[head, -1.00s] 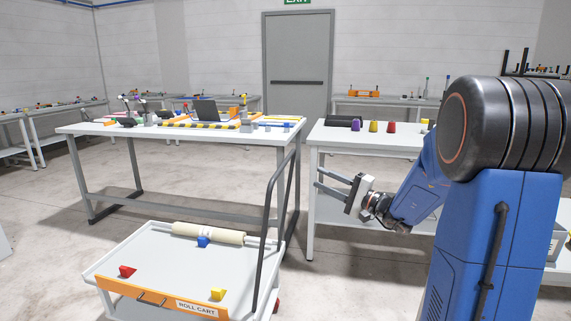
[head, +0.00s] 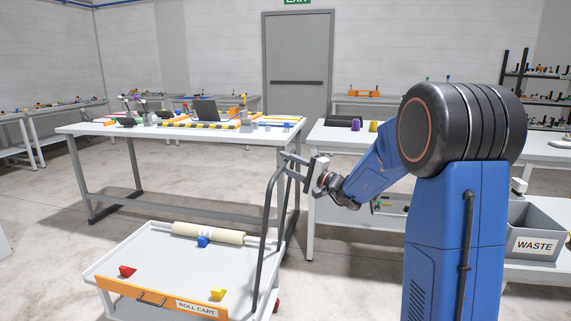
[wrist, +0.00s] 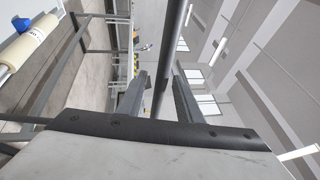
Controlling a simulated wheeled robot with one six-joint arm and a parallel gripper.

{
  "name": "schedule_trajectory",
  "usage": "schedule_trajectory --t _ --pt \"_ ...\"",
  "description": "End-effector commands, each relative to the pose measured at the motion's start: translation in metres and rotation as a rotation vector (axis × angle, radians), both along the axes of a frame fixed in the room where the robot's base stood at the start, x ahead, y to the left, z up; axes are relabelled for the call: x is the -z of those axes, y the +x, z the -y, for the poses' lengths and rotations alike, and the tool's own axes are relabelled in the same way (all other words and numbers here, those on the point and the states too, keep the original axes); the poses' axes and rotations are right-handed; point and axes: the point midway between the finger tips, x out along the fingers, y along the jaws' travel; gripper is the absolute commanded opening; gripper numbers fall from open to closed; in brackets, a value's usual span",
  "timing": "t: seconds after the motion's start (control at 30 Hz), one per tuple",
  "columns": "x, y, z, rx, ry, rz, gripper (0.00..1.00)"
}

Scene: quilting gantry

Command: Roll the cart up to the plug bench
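The roll cart (head: 150,262) stands on the floor at the front, with an orange "ROLL CART" label strip on its near edge. Its dark bent-tube handle (head: 266,220) rises at the right side. My gripper (head: 287,165) is at the upper part of the handle. In the wrist view the handle bar (wrist: 173,50) passes between the two fingers, which stand apart with gaps beside the bar. A cream roll (head: 208,233) and red, blue and yellow blocks lie on the cart. No bench shows a label naming it the plug bench.
A white bench (head: 85,129) with a laptop and small items stands just behind the cart. Another bench (head: 325,135) with coloured cones stands to its right. A grey "WASTE" bin (head: 535,222) is at far right. Floor is open left of the cart.

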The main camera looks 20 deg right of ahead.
Motion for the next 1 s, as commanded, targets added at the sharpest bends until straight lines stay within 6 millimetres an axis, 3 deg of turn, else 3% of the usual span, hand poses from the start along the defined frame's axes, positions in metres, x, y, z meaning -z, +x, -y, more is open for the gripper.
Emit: schedule_trajectory --t 0.37,0.4,0.53,0.83,1.0 --pt "-0.001 0.005 -0.003 0.001 0.001 -0.001 0.33" --pt "-0.001 0.005 -0.003 0.001 0.001 -0.001 0.30" --pt "-0.001 0.005 -0.003 0.001 0.000 0.000 0.00" --pt "-0.001 0.003 0.000 0.001 -0.001 -0.001 0.00" --pt "-0.001 -0.006 0.017 0.004 0.000 -0.001 0.00"
